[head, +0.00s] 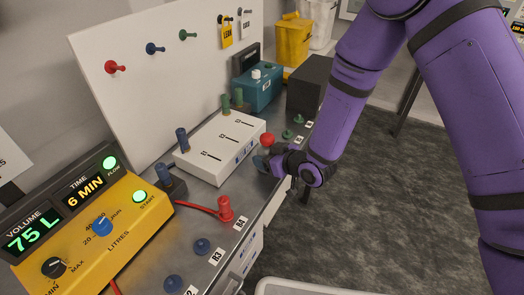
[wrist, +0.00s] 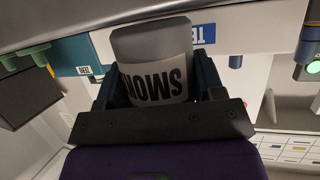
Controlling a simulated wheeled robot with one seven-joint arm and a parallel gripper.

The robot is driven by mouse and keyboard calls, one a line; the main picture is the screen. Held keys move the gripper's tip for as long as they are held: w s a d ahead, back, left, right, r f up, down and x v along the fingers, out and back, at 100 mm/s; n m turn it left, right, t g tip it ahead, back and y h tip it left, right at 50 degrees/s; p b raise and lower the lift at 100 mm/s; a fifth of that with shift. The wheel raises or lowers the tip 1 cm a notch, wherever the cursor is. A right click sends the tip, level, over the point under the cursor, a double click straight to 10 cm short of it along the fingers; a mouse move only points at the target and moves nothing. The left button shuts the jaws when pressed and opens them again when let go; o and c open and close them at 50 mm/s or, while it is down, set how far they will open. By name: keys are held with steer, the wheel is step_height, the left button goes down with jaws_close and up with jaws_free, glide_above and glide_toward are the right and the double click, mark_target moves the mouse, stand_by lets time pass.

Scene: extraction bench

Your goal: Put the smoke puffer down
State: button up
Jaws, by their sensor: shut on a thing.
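The smoke puffer (wrist: 150,45) is a pale grey cylinder with a white band and large black letters, partly readable as "SMO", in the wrist view. My gripper (wrist: 158,82) is shut on it, with a dark finger on each side of its body. The lower part of the puffer is hidden behind my gripper's palm. In the head view my gripper (head: 270,163) is at the front edge of the bench, just right of the white slotted box. There the puffer is mostly hidden by my gripper, and I cannot tell whether it touches the bench.
The grey bench (head: 208,259) carries a white slotted box (head: 217,171), a yellow control unit (head: 108,232), a red plug (head: 225,208), blue discs (head: 202,246) and green plugs (head: 287,134). A red ball (head: 267,140) shows beside my gripper. A dark box (head: 309,84) stands farther back.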

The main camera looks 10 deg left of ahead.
steer(key=shift+f, duration=0.1)
steer(key=o, duration=1.1)
steer(key=shift+s+d+r, duration=0.1)
steer(key=shift+d+r, duration=0.1)
steer(key=v, duration=1.1)
steer(key=shift+s+d+r, duration=0.1)
steer(key=shift+s+d, duration=0.05)
steer(key=shift+d, duration=0.1)
